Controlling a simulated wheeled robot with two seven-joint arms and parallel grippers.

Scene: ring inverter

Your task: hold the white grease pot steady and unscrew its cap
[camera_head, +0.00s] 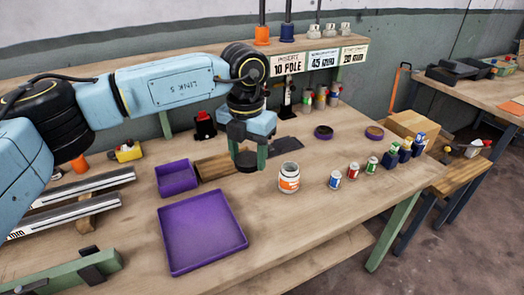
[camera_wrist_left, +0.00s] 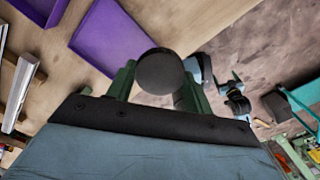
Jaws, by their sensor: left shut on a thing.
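The white grease pot (camera_head: 289,178) with an orange label stands upright on the bench, and its top is open. Its black round cap (camera_head: 246,162) is apart from it, to its left. My left gripper (camera_head: 248,150) is shut on the cap and holds it above the bench. In the left wrist view the cap (camera_wrist_left: 160,72) sits between the green fingers of the left gripper (camera_wrist_left: 160,80). My right gripper is in neither view.
A purple tray (camera_head: 203,262) and a smaller purple bin (camera_head: 176,178) lie to the left. Several small cans (camera_head: 353,171) stand right of the pot. The bench front before the pot is clear.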

